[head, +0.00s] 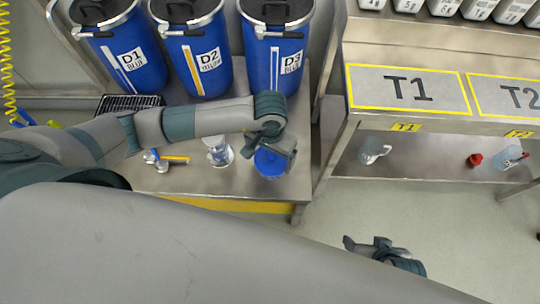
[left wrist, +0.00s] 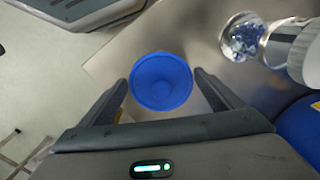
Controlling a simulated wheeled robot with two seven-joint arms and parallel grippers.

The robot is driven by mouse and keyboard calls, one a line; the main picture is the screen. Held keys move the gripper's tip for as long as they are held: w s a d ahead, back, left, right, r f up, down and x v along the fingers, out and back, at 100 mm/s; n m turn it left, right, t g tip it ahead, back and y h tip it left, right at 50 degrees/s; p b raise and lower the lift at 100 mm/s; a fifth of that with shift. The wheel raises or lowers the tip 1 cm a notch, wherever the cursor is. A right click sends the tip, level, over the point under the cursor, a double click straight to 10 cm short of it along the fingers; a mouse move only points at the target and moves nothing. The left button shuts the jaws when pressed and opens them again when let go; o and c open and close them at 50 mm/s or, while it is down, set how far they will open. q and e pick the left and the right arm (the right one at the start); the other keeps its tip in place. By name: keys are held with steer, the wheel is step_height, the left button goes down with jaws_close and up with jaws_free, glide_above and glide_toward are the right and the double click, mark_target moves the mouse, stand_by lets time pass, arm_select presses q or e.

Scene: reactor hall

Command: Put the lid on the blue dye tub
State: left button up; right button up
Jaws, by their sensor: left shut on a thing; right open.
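A round blue lid (head: 268,163) with a smaller raised circle in its middle is below my left gripper (head: 280,147), near the right end of the steel bench. In the left wrist view the lid (left wrist: 162,82) sits between the two fingers of my left gripper (left wrist: 162,92), which is shut on it. I cannot tell whether a tub is directly under the lid or how high it is held. My right gripper (head: 362,244) is open and empty over the floor, right of the bench.
Blue drums labelled D1 (head: 128,55), D2 (head: 205,60) and D3 (head: 268,60) stand behind. A clear vessel with blue contents (head: 219,151) and a yellow-handled tool (head: 172,159) are left of the lid. The T1 table (head: 405,125) with a lower shelf is right.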

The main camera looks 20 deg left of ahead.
arm_select(q)
steer(key=shift+b, duration=0.3)
stand_by(0.6)
steer(key=o, duration=0.9)
steer(key=shift+r, duration=0.15)
steer(key=shift+r+p, duration=1.7)
steer(key=shift+r, duration=1.65)
steer(key=shift+c, duration=0.7)
jaws_close()
